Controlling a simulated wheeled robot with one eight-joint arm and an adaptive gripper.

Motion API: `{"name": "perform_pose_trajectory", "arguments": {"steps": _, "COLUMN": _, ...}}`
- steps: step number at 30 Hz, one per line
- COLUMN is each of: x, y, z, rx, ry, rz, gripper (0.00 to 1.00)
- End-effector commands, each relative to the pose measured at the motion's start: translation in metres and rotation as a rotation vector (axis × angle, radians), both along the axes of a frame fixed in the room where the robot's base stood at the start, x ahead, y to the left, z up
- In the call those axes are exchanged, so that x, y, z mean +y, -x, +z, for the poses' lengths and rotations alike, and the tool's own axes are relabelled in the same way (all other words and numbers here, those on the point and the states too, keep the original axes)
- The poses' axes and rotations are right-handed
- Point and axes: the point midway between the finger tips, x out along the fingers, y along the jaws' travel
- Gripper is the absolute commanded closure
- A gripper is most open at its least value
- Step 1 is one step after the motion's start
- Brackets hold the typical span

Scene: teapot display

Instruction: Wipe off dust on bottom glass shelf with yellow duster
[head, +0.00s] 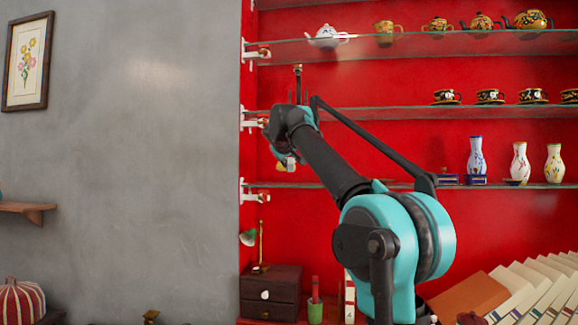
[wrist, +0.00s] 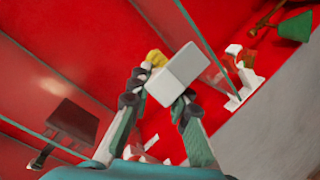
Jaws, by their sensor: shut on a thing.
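The bottom glass shelf (head: 400,186) runs across the red cabinet, with vases at its right. Its left stretch looks bare near my gripper, and I cannot make out dust. My gripper (head: 286,158) hangs just above the shelf's left end, in front of the red back. In the wrist view my gripper (wrist: 165,102) is shut on the duster, seen as a white block (wrist: 172,75) with a yellow part (wrist: 156,59) behind it. Most of the yellow is hidden. The bottom shelf's edge (wrist: 198,63) shows close by; I cannot tell whether the duster touches it.
Vases (head: 476,156) and small blue boxes (head: 462,179) stand on the bottom shelf at right. Cups (head: 490,97) and teapots (head: 326,37) stand on the shelves above. White brackets (head: 250,190) hold the shelf's left end beside the grey wall. A green lamp (head: 247,238) stands below.

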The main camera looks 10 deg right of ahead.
Motion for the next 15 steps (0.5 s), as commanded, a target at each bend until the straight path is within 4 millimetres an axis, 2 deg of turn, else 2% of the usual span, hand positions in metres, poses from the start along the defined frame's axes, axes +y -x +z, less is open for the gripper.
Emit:
{"name": "perform_pose_trajectory", "arguments": {"steps": 8, "x": 0.000, "y": 0.000, "z": 0.002, "rx": 0.000, "ry": 0.000, "rz": 0.000, "gripper": 1.00}}
{"name": "perform_pose_trajectory", "arguments": {"steps": 15, "x": 0.000, "y": 0.000, "z": 0.020, "rx": 0.000, "ry": 0.000, "rz": 0.000, "gripper": 1.00}}
